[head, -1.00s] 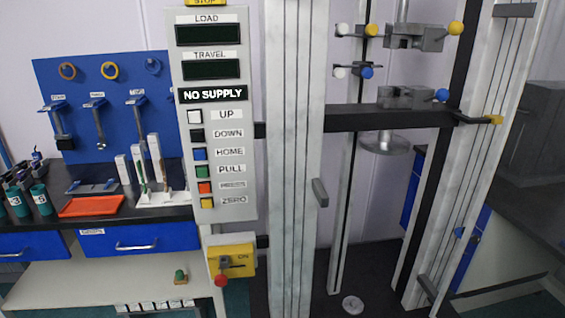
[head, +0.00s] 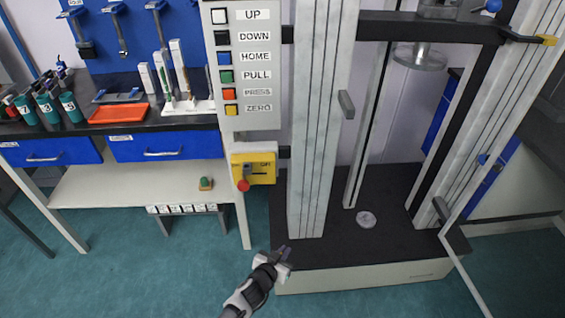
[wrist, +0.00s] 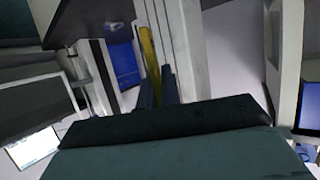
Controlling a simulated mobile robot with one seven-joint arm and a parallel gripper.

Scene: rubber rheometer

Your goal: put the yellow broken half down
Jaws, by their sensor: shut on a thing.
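The yellow broken half (wrist: 150,58) shows in the wrist view as a thin yellow strip. It stands up from between the two dark fingertips of my gripper (wrist: 158,85), which is shut on it. In the head view my gripper (head: 284,256) is low, in front of the machine's base at its left corner. I cannot make out the yellow half there.
The machine's dark base (head: 320,252) lies just behind my gripper, with an upright column (head: 315,120) on it. A yellow switch box (head: 262,166) with a red knob is to the left. An orange tray (head: 118,113) lies on the black bench. The lower shelf (head: 120,187) is mostly clear.

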